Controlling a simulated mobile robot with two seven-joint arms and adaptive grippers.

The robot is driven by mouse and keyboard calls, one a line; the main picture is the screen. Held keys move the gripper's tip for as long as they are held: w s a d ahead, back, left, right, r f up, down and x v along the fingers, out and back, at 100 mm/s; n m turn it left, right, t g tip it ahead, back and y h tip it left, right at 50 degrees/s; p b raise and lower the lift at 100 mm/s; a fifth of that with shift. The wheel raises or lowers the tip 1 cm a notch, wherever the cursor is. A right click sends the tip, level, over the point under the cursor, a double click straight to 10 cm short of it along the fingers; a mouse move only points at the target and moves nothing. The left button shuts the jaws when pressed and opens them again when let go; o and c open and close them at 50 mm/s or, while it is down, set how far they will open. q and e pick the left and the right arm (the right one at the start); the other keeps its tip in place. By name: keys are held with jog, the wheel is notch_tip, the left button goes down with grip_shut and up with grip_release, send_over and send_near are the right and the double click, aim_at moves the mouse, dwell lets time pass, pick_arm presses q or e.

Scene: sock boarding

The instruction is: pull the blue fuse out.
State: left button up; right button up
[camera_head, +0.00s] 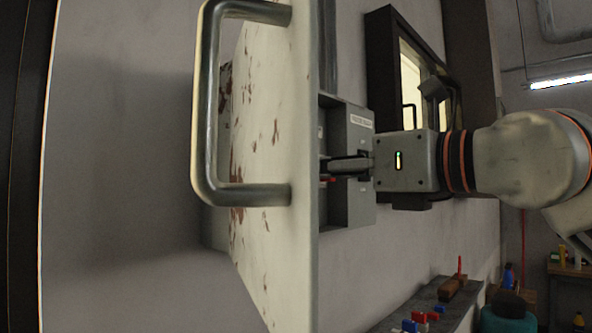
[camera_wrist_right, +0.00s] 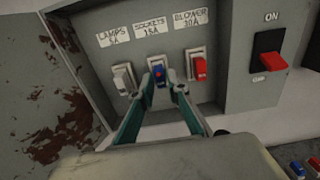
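The blue fuse (camera_wrist_right: 159,76) sits in the middle holder of the grey fuse panel (camera_wrist_right: 103,55), under the label "SOCKETS 15A". My right gripper (camera_wrist_right: 160,90) reaches up to it with one finger on either side. The fingers look parted, with the fuse between or just beyond their tips; contact is not clear. In the head view my right gripper (camera_head: 332,168) points left into the fuse box (camera_head: 350,208), and the blue fuse is hidden there. My left gripper is in neither view.
A pale fuse (camera_wrist_right: 122,80) and a red fuse (camera_wrist_right: 200,68) flank the blue one closely. A red-handled switch (camera_wrist_right: 272,61) is at the right. The rusty door (camera_head: 270,130) with its metal handle (camera_head: 207,110) stands left of my gripper. Loose fuses (camera_head: 420,316) lie on a shelf below.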

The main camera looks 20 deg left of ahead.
jog(key=shift+x, duration=1.05)
jog(key=shift+d, duration=0.15)
dwell(0.6)
jog(key=shift+c, duration=0.4)
grip_shut()
